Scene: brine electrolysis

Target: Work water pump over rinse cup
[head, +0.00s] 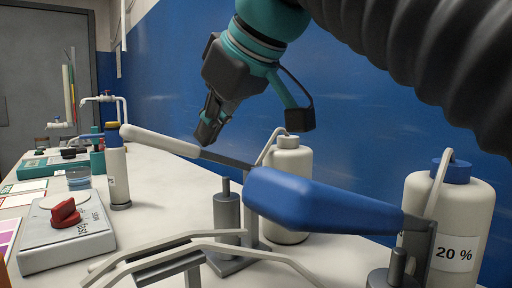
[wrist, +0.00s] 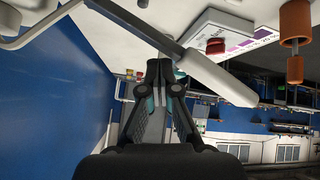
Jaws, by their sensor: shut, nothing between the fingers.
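My gripper (head: 207,138) is shut and empty, pointing down close to a long lever with a white grip (head: 160,140). In the wrist view the fingertips (wrist: 165,72) show beside the same lever, whose white grip (wrist: 220,77) extends to the right; I cannot tell whether they touch it. A second lever with a large blue grip (head: 320,203) is in the foreground. A white bottle with a bent tube (head: 287,185) stands behind the levers. A white bottle with a blue cap, marked 20 % (head: 455,215), stands at the right. I cannot clearly identify the rinse cup.
A grey device with a red knob (head: 66,212) sits at the left front. A slim white bottle (head: 117,170) stands behind it. Bent grey rails (head: 195,245) lie at the front. A blue wall (head: 200,60) runs behind the bench. Bare white bench top shows around mid-left.

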